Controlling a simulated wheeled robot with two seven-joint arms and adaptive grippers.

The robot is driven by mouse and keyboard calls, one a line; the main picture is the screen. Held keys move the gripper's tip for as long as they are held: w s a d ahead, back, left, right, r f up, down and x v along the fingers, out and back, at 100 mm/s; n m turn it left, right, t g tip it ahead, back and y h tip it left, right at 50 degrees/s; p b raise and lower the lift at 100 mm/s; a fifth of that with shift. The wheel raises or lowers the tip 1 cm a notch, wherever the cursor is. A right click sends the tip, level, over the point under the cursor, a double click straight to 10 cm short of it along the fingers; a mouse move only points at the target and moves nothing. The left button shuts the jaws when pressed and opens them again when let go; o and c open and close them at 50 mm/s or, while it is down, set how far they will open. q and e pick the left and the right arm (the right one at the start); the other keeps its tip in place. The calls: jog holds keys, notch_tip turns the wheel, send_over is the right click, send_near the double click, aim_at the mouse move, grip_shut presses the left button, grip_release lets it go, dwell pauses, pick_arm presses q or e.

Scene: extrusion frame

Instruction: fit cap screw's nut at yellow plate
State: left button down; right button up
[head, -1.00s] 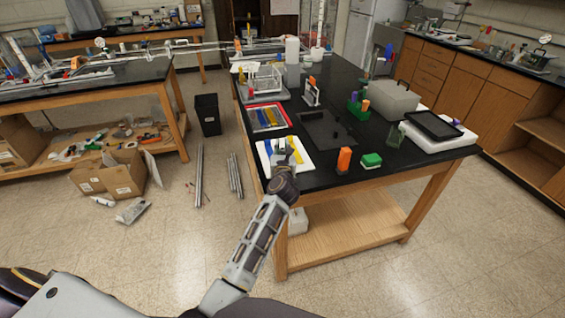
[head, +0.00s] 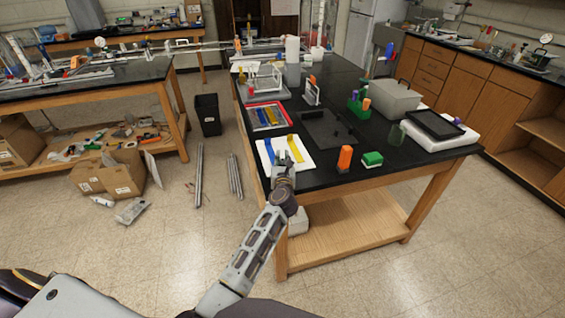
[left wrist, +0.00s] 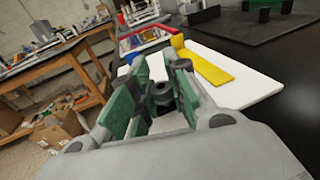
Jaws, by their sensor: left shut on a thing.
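The yellow plate (head: 295,149) lies on a white board (head: 304,165) at the near left corner of the black table. In the left wrist view the yellow plate (left wrist: 207,66) lies just beyond my fingers, with an upturned end. My left gripper (head: 284,163) is over the board's near edge. In the left wrist view its green-padded fingers (left wrist: 160,100) are shut on a small dark nut (left wrist: 162,92) with a hole in it. The nut is apart from the yellow plate. I cannot make out the cap screw. My right gripper is not in view.
A blue strip (head: 275,158) lies left of the yellow plate. A red-rimmed tray (head: 269,117) stands behind the board. An orange block (head: 345,158) and a green block (head: 372,159) stand to the right. A dark mat (head: 326,130) lies behind them.

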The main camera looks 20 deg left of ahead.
pick_arm(q)
jog(key=shift+f, duration=0.3)
jog(key=shift+f, duration=0.1)
jog(key=c, duration=1.4)
grip_release()
jog(key=shift+v, duration=3.8)
